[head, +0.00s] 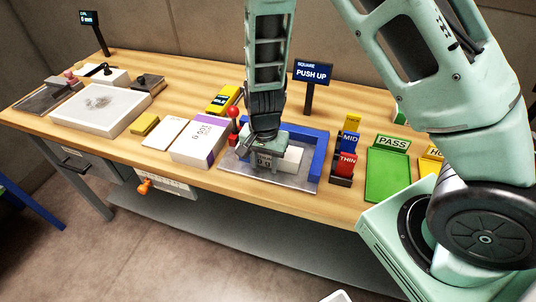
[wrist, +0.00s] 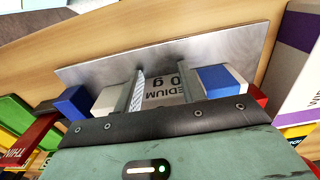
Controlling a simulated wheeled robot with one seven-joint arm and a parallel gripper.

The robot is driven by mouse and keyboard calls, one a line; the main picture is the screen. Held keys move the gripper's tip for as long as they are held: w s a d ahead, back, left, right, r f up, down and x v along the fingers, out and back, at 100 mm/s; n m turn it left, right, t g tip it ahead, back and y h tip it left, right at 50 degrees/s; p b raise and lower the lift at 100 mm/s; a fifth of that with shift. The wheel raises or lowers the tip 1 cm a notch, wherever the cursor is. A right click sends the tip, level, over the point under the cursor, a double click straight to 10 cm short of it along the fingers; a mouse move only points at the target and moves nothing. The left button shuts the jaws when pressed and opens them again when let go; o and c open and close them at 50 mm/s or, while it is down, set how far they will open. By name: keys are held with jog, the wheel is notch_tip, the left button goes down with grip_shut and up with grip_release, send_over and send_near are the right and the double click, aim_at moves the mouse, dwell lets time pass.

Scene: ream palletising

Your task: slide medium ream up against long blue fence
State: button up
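The medium ream (head: 292,159) is a white block on a grey metal plate (head: 240,178). Its printed label shows in the wrist view (wrist: 165,91), reading MEDIUM upside down. The blue fence stands on the plate, with a long arm along the back and another arm (head: 318,163) on the right. Blue fence ends also show in the wrist view (wrist: 72,104). My gripper (head: 262,152) is low over the plate at the ream. Its fingers (wrist: 163,88) are apart, with the label between them. Whether they press on the ream is not clear. My gripper hides part of the ream and fence.
A white and purple ream (head: 199,140) lies left of the plate. THIN, MID and thick blocks (head: 345,163) stand to the right, beside a green PASS tray (head: 387,176). A red-knobbed post (head: 233,113) and a PUSH UP sign (head: 312,73) stand nearby.

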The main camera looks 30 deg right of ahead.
jog(key=shift+w+d, duration=2.05)
jog(key=shift+d, duration=0.05)
jog(key=shift+w+d, duration=0.15)
jog(key=shift+w+d, duration=0.25)
jog(key=shift+w, duration=0.05)
jog(key=shift+w+d, duration=0.1)
jog(key=shift+s+a, duration=0.3)
jog(key=shift+r+p, duration=0.1)
jog(key=shift+p, duration=0.25)
jog(key=shift+r+p, duration=1.3)
jog(key=shift+r, duration=0.15)
jog(key=r+p, duration=0.1)
jog(key=s+a+r+p, duration=0.1)
jog(key=r+p, duration=0.1)
jog(key=r, duration=0.1)
jog(key=shift+s+a+p, duration=0.15)
jog(key=shift+p, duration=0.15)
jog(key=shift+s, duration=0.1)
